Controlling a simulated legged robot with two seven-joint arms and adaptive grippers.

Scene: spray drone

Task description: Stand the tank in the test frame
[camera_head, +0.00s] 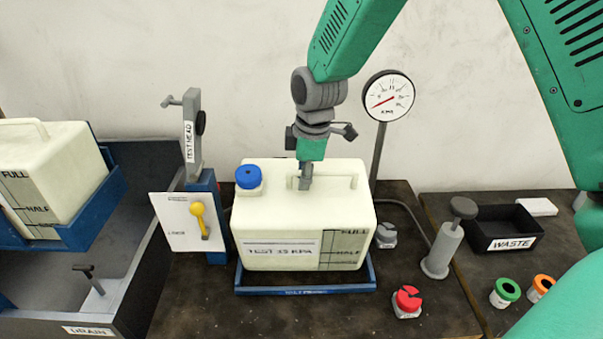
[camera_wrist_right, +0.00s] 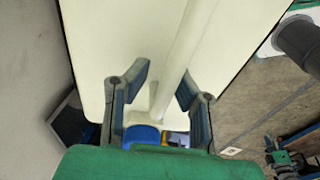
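The cream tank (camera_head: 303,215) with a blue cap (camera_head: 249,177) stands upright at the blue tray (camera_head: 305,290) of the test frame, label facing me. Whether its base rests fully in the tray is hard to tell. My right gripper (camera_head: 305,182) is at the handle on top of the tank. In the right wrist view my right gripper's fingers (camera_wrist_right: 163,75) are apart, one on each side of the handle (camera_wrist_right: 190,45), with a gap showing on the left. The test head (camera_head: 193,130) is raised on its post, left of the cap. My left gripper is not in view.
A yellow lever (camera_head: 199,220) is on a white panel left of the tank. A gauge (camera_head: 388,96) stands behind right. A grey plunger (camera_head: 443,240), red knob (camera_head: 407,302) and waste tray (camera_head: 503,229) are right. Another tank (camera_head: 50,175) stands in a blue cradle over the drain bin (camera_head: 130,290).

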